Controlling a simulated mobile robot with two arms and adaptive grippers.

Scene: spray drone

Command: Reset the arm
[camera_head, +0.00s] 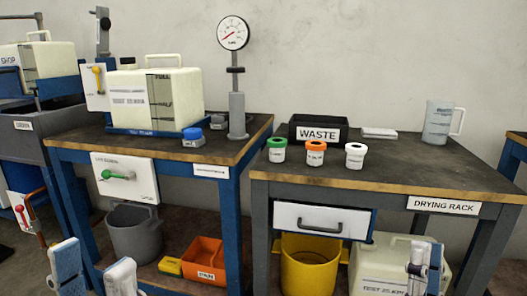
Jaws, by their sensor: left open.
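My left gripper (94,258) is low at the left of the head view, in front of the left bench. Its two pale fingers stand apart with nothing between them. My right gripper (425,262) is low at the right, in front of the right bench. Its fingers look close together from this angle, and I cannot tell whether they are shut. No object shows in it. Most of both arms is out of the picture.
The left bench (75,145) holds a white tank (185,97) and a gauge (233,33). The right bench (390,180) holds a black waste bin (335,122), three lidded jars (315,155) and a jug (438,120). Below are a grey bucket (135,238), orange bin (203,262) and yellow bucket (308,268).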

